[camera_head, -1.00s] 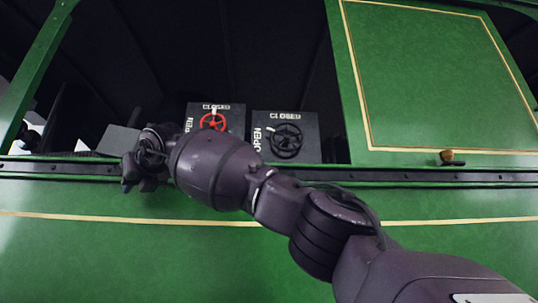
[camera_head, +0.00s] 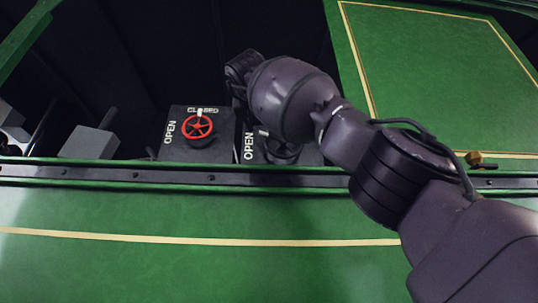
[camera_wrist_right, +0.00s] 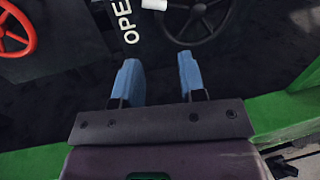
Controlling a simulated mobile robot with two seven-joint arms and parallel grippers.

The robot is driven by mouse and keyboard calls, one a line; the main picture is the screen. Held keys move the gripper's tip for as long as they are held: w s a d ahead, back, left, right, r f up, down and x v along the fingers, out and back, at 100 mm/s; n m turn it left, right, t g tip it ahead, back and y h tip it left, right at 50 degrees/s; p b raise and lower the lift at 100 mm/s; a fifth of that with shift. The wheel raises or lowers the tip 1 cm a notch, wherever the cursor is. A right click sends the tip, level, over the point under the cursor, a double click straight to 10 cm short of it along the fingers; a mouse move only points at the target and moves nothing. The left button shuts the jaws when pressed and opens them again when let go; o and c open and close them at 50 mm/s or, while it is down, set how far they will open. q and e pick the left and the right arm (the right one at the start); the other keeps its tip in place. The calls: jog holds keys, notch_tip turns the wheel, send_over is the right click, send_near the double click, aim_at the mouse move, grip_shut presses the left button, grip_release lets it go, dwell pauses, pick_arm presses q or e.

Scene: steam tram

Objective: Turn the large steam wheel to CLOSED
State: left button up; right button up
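The large steam wheel is the black wheel (camera_head: 284,152) on the right-hand dark panel, partly hidden behind my right arm in the head view. The white OPEN label (camera_head: 249,147) is at its left; its CLOSED label is hidden. A white mark (camera_head: 263,131) shows at the wheel's upper left. In the right wrist view the black wheel (camera_wrist_right: 200,22) is ahead of the fingers, cut off by the top edge. My right gripper (camera_wrist_right: 160,76) is open and empty, its blue fingers apart from the wheel. My left gripper is not in view.
A smaller red wheel (camera_head: 197,127) is on the panel to the left, its white mark toward CLOSED. A green side wall with a dark rail (camera_head: 120,175) runs in front of both panels. A green panel (camera_head: 430,80) stands at the right, a grey block (camera_head: 88,143) at the left.

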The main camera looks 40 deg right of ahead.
aim_at(267, 141)
jog(key=p+x, duration=0.1)
jog(key=x, duration=0.2)
jog(key=p+x, duration=0.1)
jog(key=x, duration=0.1)
jog(key=p+x, duration=0.2)
jog(key=x, duration=0.1)
jog(key=shift+d+r, duration=0.4)
jog(key=shift+d, duration=0.05)
jog(key=shift+w+d+f+p, duration=0.1)
jog(key=shift+w+d+p, duration=0.2)
jog(key=shift+w+d, duration=0.15)
jog(key=shift+w, duration=0.15)
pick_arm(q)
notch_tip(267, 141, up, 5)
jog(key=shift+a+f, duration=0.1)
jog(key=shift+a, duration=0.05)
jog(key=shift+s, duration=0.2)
pick_arm(e)
jog(key=shift+d, duration=0.1)
grip_shut()
